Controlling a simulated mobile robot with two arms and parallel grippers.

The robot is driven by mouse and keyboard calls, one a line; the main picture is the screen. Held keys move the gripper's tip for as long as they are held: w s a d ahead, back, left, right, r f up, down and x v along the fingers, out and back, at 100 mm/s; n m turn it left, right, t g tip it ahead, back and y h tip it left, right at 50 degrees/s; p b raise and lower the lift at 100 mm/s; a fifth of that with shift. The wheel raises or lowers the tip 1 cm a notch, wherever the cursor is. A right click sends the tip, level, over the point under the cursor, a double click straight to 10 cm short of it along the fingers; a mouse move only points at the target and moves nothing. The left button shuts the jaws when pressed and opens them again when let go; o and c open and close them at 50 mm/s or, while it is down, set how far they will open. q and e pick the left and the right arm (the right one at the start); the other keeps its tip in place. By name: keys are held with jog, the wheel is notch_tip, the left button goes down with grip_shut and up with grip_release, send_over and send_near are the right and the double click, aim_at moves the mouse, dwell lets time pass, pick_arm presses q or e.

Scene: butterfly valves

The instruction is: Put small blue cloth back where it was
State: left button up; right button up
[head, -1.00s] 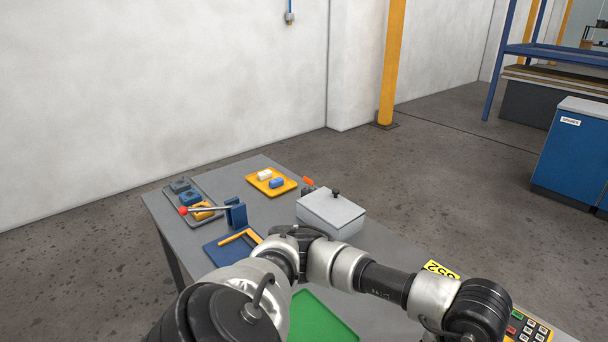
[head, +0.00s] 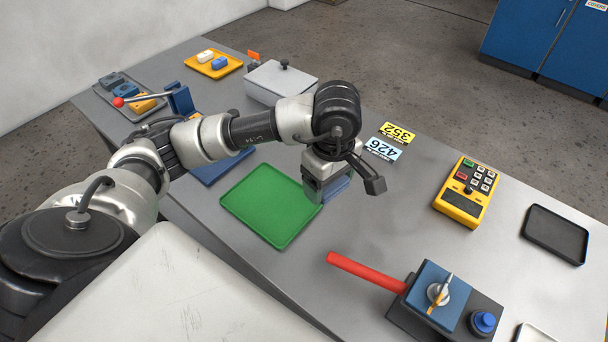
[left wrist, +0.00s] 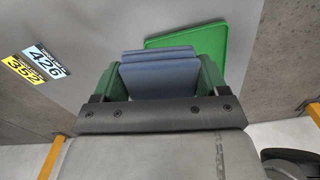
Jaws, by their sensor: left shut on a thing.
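A folded grey-blue cloth (left wrist: 160,78) fills the space between the fingers of my left gripper (left wrist: 161,84) in the left wrist view. In the head view my left gripper (head: 330,190) hangs over the table just right of the green mat (head: 268,205), shut on the cloth (head: 336,187), which shows only partly below it. I cannot tell whether the cloth touches the table. My right gripper is not in view.
A yellow tray (head: 230,70) holds a white and a blue item. A lidded grey box (head: 283,85) stands behind my arm. Labels 352 (head: 397,133) and 426 (head: 384,149), a yellow keypad (head: 460,207), a black tray (head: 555,232) and a red-handled valve (head: 365,272) lie rightward.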

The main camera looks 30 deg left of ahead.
pick_arm(q)
jog(key=n, duration=0.1)
jog(key=w+n, duration=0.1)
jog(key=n, duration=0.1)
jog(key=n+b, duration=0.1)
jog(key=shift+w+a+f, duration=0.15)
jog(key=shift+f, duration=0.2)
jog(key=n, duration=0.2)
jog(key=w+n+b, duration=0.1)
jog(key=n, duration=0.1)
jog(key=n+b, duration=0.1)
jog(key=n, duration=0.1)
jog(key=shift+w+a+f+n, duration=0.25)
jog(key=shift+w+a+n, duration=0.05)
jog(key=shift+n, duration=0.1)
jog(key=w+a+f+n, duration=0.2)
jog(key=a+n, duration=0.1)
jog(key=w+a+f+n+b, duration=0.1)
jog(key=w+a+f+n, duration=0.1)
jog(key=a+n, duration=0.1)
jog(key=w+a+f+n+b, duration=0.1)
jog(key=w+a+f+n, duration=0.2)
jog(key=a, duration=0.2)
jog(key=shift+a, duration=0.1)
notch_tip(320, 180, down, 4)
jog(key=shift+r, duration=0.1)
jog(key=shift+w, duration=0.1)
jog(key=shift+f, duration=0.25)
